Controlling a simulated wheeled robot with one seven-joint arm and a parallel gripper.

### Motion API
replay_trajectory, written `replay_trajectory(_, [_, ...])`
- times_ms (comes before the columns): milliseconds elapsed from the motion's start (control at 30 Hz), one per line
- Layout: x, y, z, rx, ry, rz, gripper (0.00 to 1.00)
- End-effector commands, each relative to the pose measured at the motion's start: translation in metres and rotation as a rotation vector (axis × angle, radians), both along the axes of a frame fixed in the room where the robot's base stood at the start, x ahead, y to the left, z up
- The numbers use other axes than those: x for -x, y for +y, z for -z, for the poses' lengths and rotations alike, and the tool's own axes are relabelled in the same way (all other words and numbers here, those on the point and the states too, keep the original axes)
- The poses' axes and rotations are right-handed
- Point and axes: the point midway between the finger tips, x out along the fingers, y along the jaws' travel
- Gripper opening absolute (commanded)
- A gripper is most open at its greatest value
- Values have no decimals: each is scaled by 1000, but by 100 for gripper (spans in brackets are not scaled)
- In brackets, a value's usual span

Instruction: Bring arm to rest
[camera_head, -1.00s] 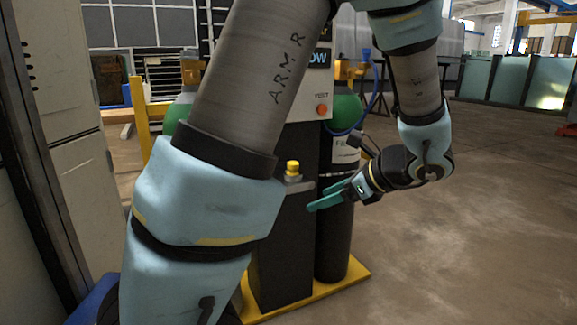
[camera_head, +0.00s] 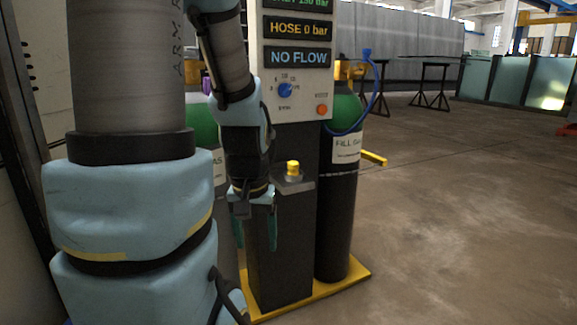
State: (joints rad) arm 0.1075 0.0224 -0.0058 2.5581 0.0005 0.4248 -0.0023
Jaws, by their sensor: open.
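My gripper (camera_head: 256,232) hangs from my folded arm in the middle left of the head view. Its two green fingers point down and stand apart, with nothing seen between them. It is in front of the left part of a dark pedestal (camera_head: 290,245). A yellow-topped fitting (camera_head: 292,170) sits on the pedestal just right of my wrist. My arm hides part of the panel and of the left cylinder.
A panel (camera_head: 297,90) with lit readouts, a blue knob (camera_head: 285,90) and an orange button (camera_head: 321,110) stands above the pedestal. A green-topped cylinder (camera_head: 338,200) stands at its right on a yellow base (camera_head: 345,279). Floor to the right is clear.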

Motion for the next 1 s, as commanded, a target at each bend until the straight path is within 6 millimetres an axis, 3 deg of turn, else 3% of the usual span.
replay_trajectory(367, [0, 1, -71, 4, -4, -15, 71])
replay_trajectory(800, [0, 1, -202, 4, -3, -12, 71])
replay_trajectory(1000, [0, 1, -238, 4, -3, -12, 71])
